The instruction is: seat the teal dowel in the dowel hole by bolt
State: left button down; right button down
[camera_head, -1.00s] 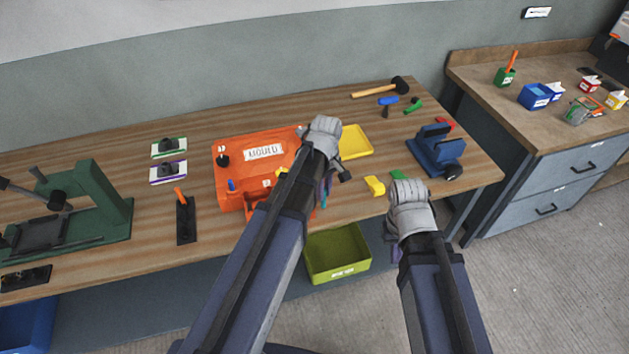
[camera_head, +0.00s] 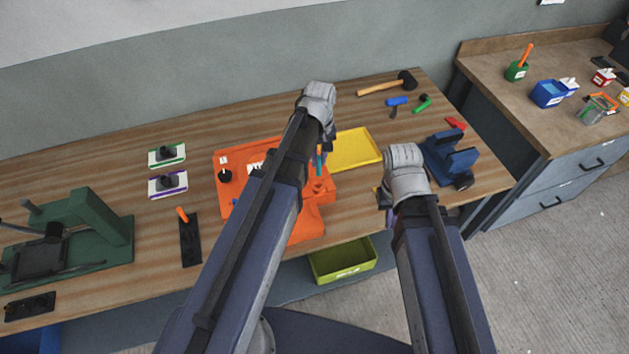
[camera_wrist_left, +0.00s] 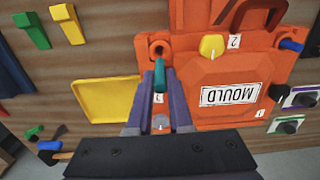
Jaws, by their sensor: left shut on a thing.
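The teal dowel (camera_wrist_left: 159,72) is between the purple fingers of my left gripper (camera_wrist_left: 160,80), which is shut on it. It also shows in the head view (camera_head: 319,160). The orange mould (camera_wrist_left: 190,85) lies beneath; in the head view (camera_head: 308,228) my left arm hides much of it. A round orange socket with a dark hole (camera_wrist_left: 159,47) is just beyond the dowel in the wrist view. The dowel's tip looks close to it; I cannot tell whether they touch. A grey round thing (camera_wrist_left: 160,122) shows between the fingers. My right gripper (camera_head: 387,205) is mostly hidden by its wrist.
The mould carries a yellow knob (camera_wrist_left: 211,46), a blue pin (camera_wrist_left: 291,45) and a dark knob (camera_wrist_left: 277,93). A yellow tray (camera_head: 356,149) lies beside it. A blue vice (camera_head: 450,158) stands at the right; a green press (camera_head: 85,235) stands at the left.

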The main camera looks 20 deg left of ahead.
aim_at(319, 175)
pick_arm(q)
jog(key=shift+f+b, duration=3.1)
jog(key=shift+b, duration=0.1)
jog(key=shift+f, duration=0.1)
notch_tip(319, 175, down, 4)
jog(key=b, duration=0.4)
jog(key=shift+r, duration=0.2)
